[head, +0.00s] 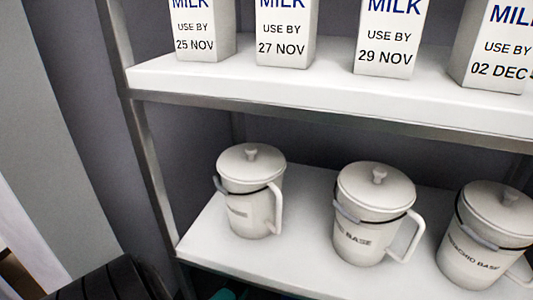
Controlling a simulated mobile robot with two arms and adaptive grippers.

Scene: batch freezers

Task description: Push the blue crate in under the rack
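The rack (330,110) fills most of the head view, with a white upper shelf and a white lower shelf on a grey metal frame. The blue crate cannot be made out. A small teal patch (228,293) shows in the dark below the lower shelf at the bottom edge. I cannot tell what it belongs to. Neither of my grippers is in view.
Several milk cartons (285,35) with use-by dates stand on the upper shelf. Lidded white jugs (250,190) with handles stand on the lower shelf. A dark ribbed shape (112,282) is at the bottom left. The floor under the rack is mostly out of view.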

